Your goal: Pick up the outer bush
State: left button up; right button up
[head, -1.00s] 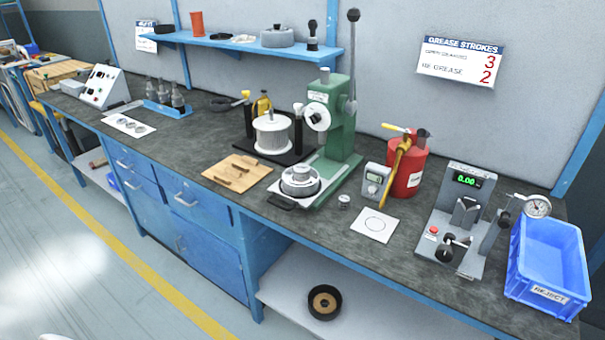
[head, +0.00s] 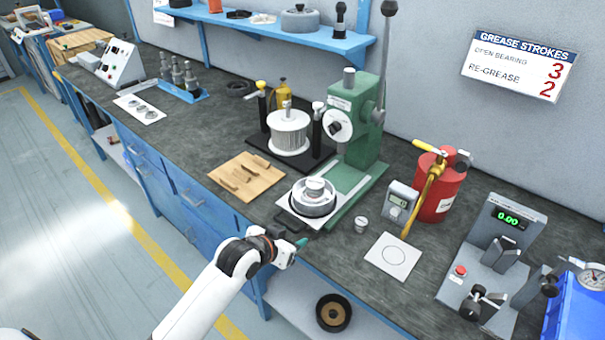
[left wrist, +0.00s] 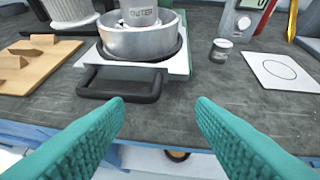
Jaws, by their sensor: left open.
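The outer bush (head: 315,186) is a pale metal cylinder, standing upright in a round metal housing (head: 311,204) on the base of the green press. In the left wrist view the bush (left wrist: 141,14) bears the word OUTER, and its top is cut off by the frame. My left gripper (head: 300,245) is at the bench's front edge, in front of the housing and apart from it. In the left wrist view its teal fingers (left wrist: 160,106) are spread wide with nothing between them. My right gripper is in no view.
A black handle (left wrist: 120,88) sticks out toward my gripper from the plate under the housing. The green press (head: 358,125) rises behind.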

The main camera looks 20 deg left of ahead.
pick_arm(q)
jog(key=t, duration=0.2)
send_near(313, 186)
jog(key=shift+h, duration=0.3)
jog(key=x, duration=0.5)
jog(key=shift+w+a+f+p, duration=0.2)
jog(key=shift+f+p, duration=0.1)
jog(key=shift+f, duration=0.15)
jog(key=shift+p+x, duration=0.3)
jog(key=shift+x, duration=2.8)
jog(key=shift+w+r, duration=0.1)
jog(key=shift+r, duration=0.05)
jog(key=c, duration=0.8)
jog(key=shift+r, duration=0.2)
jog(key=shift+c, duration=0.3)
